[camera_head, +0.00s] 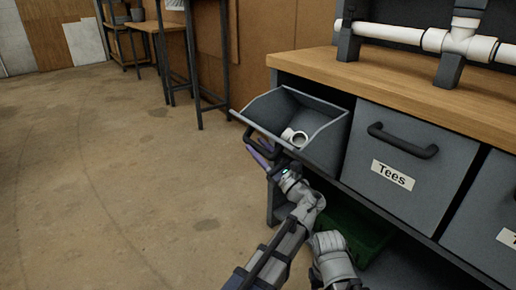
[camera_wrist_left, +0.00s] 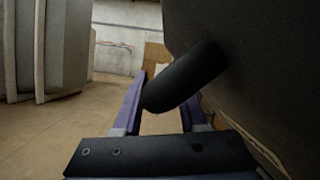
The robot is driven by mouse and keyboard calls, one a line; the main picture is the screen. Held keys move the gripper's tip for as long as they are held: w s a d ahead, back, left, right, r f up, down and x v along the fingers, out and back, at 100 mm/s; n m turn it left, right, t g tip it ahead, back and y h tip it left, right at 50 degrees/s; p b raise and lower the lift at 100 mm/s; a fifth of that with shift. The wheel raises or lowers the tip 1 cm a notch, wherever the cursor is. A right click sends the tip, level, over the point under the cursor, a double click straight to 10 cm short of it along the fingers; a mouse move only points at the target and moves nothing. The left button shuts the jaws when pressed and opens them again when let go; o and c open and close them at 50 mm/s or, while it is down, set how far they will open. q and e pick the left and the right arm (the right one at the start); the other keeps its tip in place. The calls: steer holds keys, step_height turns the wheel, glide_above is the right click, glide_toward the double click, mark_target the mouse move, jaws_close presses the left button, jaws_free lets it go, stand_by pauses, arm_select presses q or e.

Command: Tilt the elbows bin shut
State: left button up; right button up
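The elbows bin (camera_head: 325,145) is the grey bin at the left end of the bench, tipped open at the top, its label out of sight. A white elbow fitting (camera_head: 294,137) lies inside. Its black bar handle (camera_head: 262,141) is on the front face; the handle also shows close up in the left wrist view (camera_wrist_left: 188,77). My left gripper (camera_head: 259,152) is at the handle, its purple fingers apart. In the left wrist view the handle crosses in front of the fingertips (camera_wrist_left: 162,108); whether they touch it I cannot tell. My right gripper is not in view.
The closed Tees bin (camera_head: 408,165) is right beside the elbows bin, with another closed bin (camera_head: 487,215) further right. The wooden bench top (camera_head: 410,88) carries white pipework. A green crate (camera_head: 352,228) sits below. Open floor (camera_head: 110,170) lies to the left.

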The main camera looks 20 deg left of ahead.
arm_select(q)
jaws_close()
stand_by(1.1)
